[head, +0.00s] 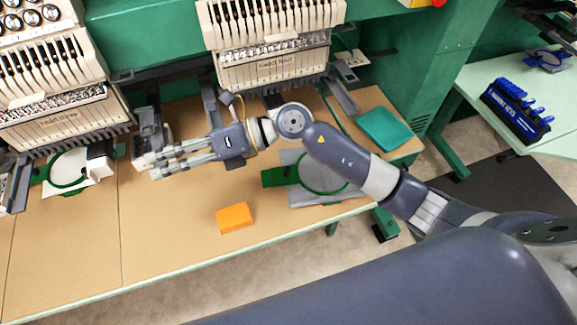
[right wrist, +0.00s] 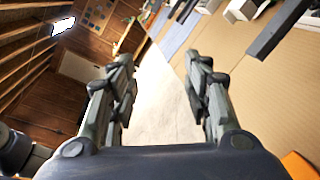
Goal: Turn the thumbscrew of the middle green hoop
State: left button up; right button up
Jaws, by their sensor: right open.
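A green hoop (head: 303,176) with grey cloth lies near the table's front edge, partly hidden behind my right forearm. A green bracket (head: 276,177) sticks out at its left; I cannot make out a thumbscrew. Another green hoop (head: 51,171) with white cloth lies at the left under a machine. Two hoops show, so I cannot tell which is the middle one. My right gripper (head: 148,167) is open and empty above the table between them, its fingers pointing left. Its spread fingers also show in the right wrist view (right wrist: 163,80). My left gripper is not in view.
Embroidery machine heads (head: 270,45) stand along the back. An orange block (head: 234,218) lies on the tan tabletop (head: 165,235) in front of the right gripper. A teal tray (head: 385,129) sits at the right. The front left tabletop is clear.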

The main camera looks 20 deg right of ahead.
jog(key=w+d+f+n+g+h, duration=0.1)
jog(key=d+f+n+g+h, duration=0.15)
jog(key=d+f+h, duration=0.45)
jog(key=n+t+h, duration=0.1)
jog(key=h, duration=0.8)
send_near(289, 170)
jog(key=f+p, duration=0.1)
jog(key=f, duration=0.2)
jog(key=f+p, duration=0.2)
jog(key=f, duration=0.2)
jog(key=shift+s, duration=0.25)
jog(key=shift+f, duration=0.8)
jog(key=shift+w, duration=0.1)
grip_shut()
